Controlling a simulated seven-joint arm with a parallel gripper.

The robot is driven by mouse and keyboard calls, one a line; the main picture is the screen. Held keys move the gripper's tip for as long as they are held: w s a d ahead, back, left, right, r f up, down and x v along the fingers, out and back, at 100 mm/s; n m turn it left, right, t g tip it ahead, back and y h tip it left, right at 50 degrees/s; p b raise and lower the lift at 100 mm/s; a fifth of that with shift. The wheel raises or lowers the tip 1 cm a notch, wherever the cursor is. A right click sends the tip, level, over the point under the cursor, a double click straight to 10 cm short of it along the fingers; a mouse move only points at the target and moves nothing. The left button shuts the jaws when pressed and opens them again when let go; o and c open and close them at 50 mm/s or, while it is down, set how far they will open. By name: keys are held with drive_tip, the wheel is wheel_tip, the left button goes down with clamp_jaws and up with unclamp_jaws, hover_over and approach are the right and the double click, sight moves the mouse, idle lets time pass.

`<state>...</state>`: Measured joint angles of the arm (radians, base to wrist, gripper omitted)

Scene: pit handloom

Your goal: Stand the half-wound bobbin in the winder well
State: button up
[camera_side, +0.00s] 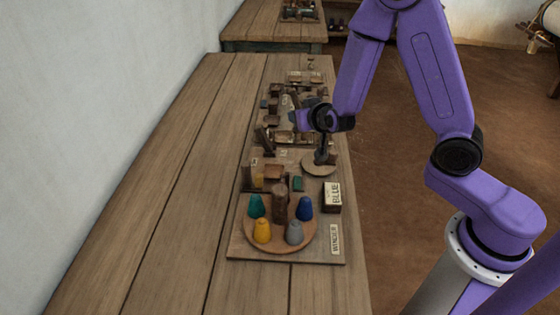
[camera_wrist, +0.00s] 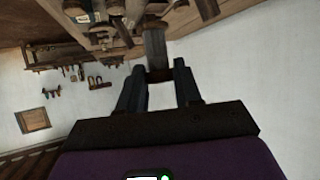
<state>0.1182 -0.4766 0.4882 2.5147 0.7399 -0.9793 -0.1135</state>
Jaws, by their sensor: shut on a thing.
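My gripper (camera_wrist: 158,68) is shut on a grey-brown, block-like piece (camera_wrist: 155,42) between its dark fingertips. I cannot tell from its shape whether it is the half-wound bobbin, and no thread shows on it. In the side view my gripper (camera_side: 303,117) is small, low over the middle of the crowded bench and pointing left. A board labelled WINDER (camera_side: 335,240) lies at the near end of the bench. It bears a round plate (camera_side: 272,247) with teal, blue, yellow and grey cones around a brown upright piece (camera_side: 279,203). I cannot make out the winder well.
A box marked BLUE (camera_side: 332,196) and a round tan disc (camera_side: 319,168) with a dark upright lie on the near right. Several small wooden pieces crowd the boards. The bench's left half (camera_side: 165,190) is bare, beside a white wall (camera_side: 110,70).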

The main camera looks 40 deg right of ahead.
drive_tip(key=a+f+n+y, duration=0.3)
drive_tip(key=a+n+y, duration=0.25)
drive_tip(key=a, duration=0.25)
drive_tip(key=y, duration=0.1)
hover_over(278, 176)
drive_tip(key=shift+n, duration=0.25)
drive_tip(key=shift+w+f, duration=0.1)
drive_tip(key=shift+f, duration=3.85)
drive_tip(key=shift+f, duration=0.15)
drive_tip(key=o, duration=1)
drive_tip(key=shift+r, duration=0.25)
drive_tip(key=v, duration=1.2)
drive_tip(key=shift+f, duration=0.15)
